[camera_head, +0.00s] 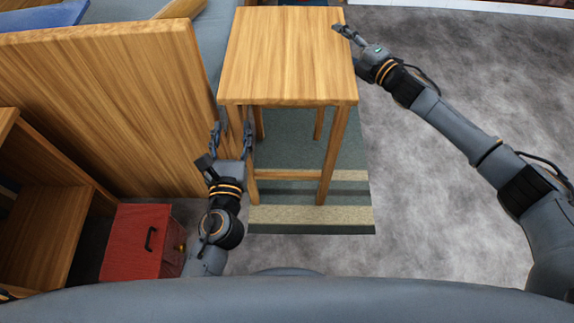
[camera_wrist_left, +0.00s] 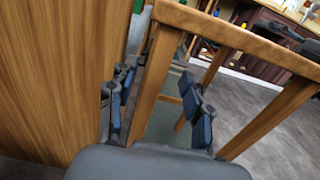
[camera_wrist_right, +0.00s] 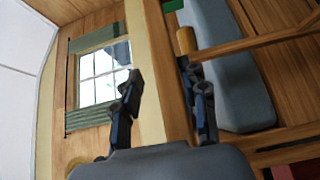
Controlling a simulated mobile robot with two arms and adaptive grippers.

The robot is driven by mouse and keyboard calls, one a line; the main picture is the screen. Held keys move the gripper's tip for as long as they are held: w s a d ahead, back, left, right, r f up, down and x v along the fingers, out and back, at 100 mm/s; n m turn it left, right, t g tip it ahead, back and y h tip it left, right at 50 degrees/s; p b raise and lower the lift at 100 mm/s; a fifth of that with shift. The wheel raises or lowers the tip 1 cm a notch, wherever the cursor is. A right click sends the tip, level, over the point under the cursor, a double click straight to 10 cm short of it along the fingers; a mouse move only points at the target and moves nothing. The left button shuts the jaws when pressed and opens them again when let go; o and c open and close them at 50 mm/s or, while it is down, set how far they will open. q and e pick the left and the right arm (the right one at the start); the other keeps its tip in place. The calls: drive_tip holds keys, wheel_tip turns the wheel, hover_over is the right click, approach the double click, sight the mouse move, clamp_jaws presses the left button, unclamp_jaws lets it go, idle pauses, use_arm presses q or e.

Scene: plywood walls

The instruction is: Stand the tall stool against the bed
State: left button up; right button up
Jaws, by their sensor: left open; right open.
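The tall wooden stool (camera_head: 290,55) stands upright in the middle of the head view. The bed is at the left, with a broad wooden end panel (camera_head: 100,100) and a grey mattress (camera_head: 207,55). The stool's left edge is close beside the panel; I cannot tell whether they touch. My left gripper (camera_head: 231,130) is open, its fingers on either side of the stool's near left leg (camera_wrist_left: 157,85). My right gripper (camera_head: 350,48) is open at the seat's right edge. In the right wrist view, a wooden part of the stool (camera_wrist_right: 167,80) passes between its fingers.
A striped green and beige rug (camera_head: 310,217) lies under the stool. A red box with a black handle (camera_head: 137,240) sits at the lower left, beside an open wooden unit (camera_head: 45,225). The grey floor on the right (camera_head: 480,90) is free apart from my arm over it.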

use_arm(q)
drive_tip(key=shift+s, duration=0.45)
use_arm(e)
drive_tip(key=shift+s+a+f, duration=0.1)
drive_tip(key=shift+s+f, duration=0.05)
drive_tip(key=shift+s+d, duration=0.25)
drive_tip(key=shift+s, duration=0.05)
drive_tip(key=v, duration=1.1)
drive_tip(key=shift+d, duration=0.2)
drive_tip(key=shift+w, duration=0.1)
